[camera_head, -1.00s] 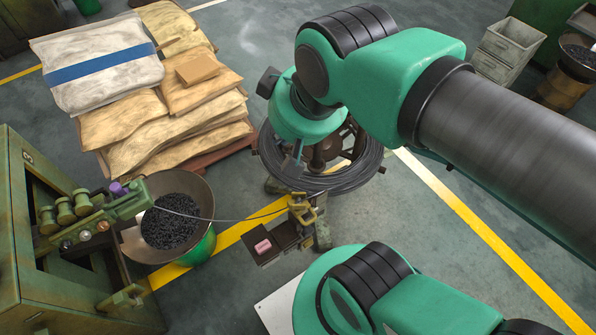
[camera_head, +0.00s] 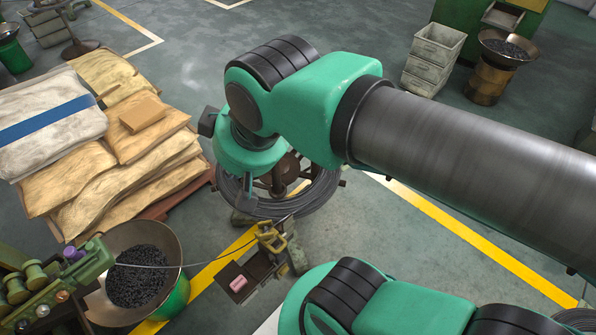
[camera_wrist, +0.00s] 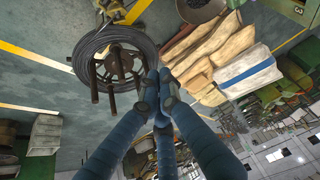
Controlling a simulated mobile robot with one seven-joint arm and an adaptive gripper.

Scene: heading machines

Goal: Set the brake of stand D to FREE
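A wire stand with a dark coil (camera_head: 315,197) stands on the floor at the centre of the head view, partly behind my arm. In the wrist view its coil (camera_wrist: 88,43) and several brown posts show at upper left. No letter D or brake marking is readable. A yellow fitting (camera_head: 270,238) sits by the stand's near side, beside a dark tray (camera_head: 260,266) with a pink block (camera_head: 238,284). My gripper (camera_wrist: 157,75) has its blue fingers drawn together, with nothing seen between them. Its tips appear beside the stand in the wrist view; my arm hides them in the head view.
A pallet of sacks (camera_head: 130,160) lies left of the stand. A pan of dark parts (camera_head: 138,275) and a green machine (camera_head: 45,285) stand at lower left, a wire running from the machine towards the stand. Grey bins (camera_head: 435,50) stand at the back. Floor right of the stand is clear.

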